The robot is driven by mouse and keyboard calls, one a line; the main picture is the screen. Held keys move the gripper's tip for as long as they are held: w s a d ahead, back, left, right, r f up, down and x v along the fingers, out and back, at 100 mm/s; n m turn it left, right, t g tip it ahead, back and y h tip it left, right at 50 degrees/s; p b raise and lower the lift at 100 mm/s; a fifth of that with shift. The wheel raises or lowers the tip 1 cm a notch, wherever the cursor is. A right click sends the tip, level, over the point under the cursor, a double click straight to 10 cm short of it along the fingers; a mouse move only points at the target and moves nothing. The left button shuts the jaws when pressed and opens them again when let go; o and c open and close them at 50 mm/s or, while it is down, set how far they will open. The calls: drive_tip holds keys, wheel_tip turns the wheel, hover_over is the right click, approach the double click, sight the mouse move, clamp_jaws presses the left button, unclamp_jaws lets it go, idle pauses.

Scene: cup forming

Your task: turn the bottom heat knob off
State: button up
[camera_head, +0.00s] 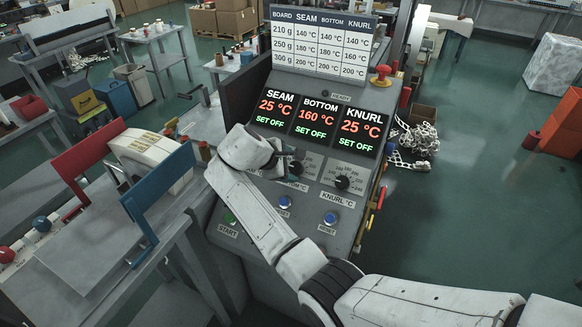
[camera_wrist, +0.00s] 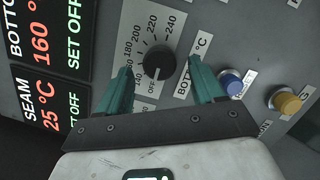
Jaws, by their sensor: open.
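The bottom heat knob (camera_wrist: 158,62) is black and round, on a grey dial plate with numbers up to 240. Its pale mark appears to point toward OFF. In the head view the knob (camera_head: 296,168) is partly hidden by my gripper (camera_head: 281,163). In the wrist view my gripper (camera_wrist: 162,78) is open, its two teal fingers on either side of the knob with a visible gap at each side. The bottom display (camera_head: 316,117) reads 160 °C, SET OFF; it also shows in the wrist view (camera_wrist: 45,40).
The knurl knob (camera_head: 342,182) is close on the right. Below are a green start button (camera_head: 229,217) and blue buttons (camera_head: 284,202) and (camera_head: 331,218). A red mushroom button (camera_head: 381,72) stands at the upper right. A bench with a red plate (camera_head: 83,163) is left.

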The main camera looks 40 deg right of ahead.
drive_tip(key=b+v, duration=0.1)
drive_tip(key=v, duration=0.8)
drive_tip(key=shift+a, duration=0.15)
drive_tip(key=s+a+f+m+t+y, duration=0.1)
drive_tip(key=s+a+f+m+y, duration=0.1)
drive_tip(key=s+f, duration=0.45)
drive_tip(key=s+a+f+m+t+y, duration=0.2)
drive_tip(key=s+a+f+y, duration=0.1)
drive_tip(key=s+f, duration=0.35)
drive_tip(key=s+a+f+m+t+y, duration=0.15)
drive_tip(key=s+a+m+y, duration=0.3)
drive_tip(key=s, duration=0.65)
drive_tip(key=s+f+g+h+b, duration=0.1)
drive_tip(key=s+f+g+b, duration=0.3)
drive_tip(key=s+f, duration=0.5)
drive_tip(key=shift+s+d+f+m, duration=0.2)
drive_tip(key=shift+s+m, duration=0.25)
drive_tip(key=shift+s, duration=0.55)
